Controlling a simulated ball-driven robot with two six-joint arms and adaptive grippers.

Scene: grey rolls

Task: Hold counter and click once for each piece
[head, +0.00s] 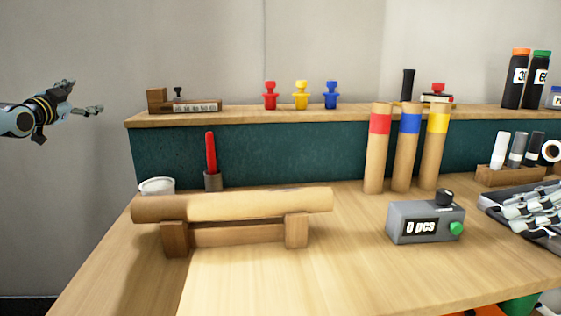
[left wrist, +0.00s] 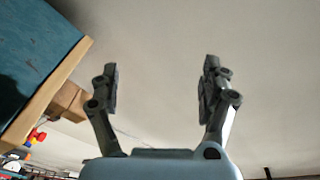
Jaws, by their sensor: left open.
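The counter (head: 425,222) is a grey box on the right half of the table in the head view. Its display reads "0 pcs". It has a black knob on top and a green button (head: 456,228) on its front. My left gripper (head: 88,98) is raised at the far left, beyond the table's left edge and well apart from the counter. In the left wrist view my left gripper (left wrist: 158,80) has its fingers spread with nothing between them. Which objects count as the pieces is not clear.
A large tan roll (head: 235,204) rests on a wooden stand at front left. Three banded tubes (head: 404,150) stand behind the counter. Red, yellow and blue pegs (head: 301,96) stand on the shelf (head: 350,114). A tool tray (head: 550,240) lies at right. The table's front middle is clear.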

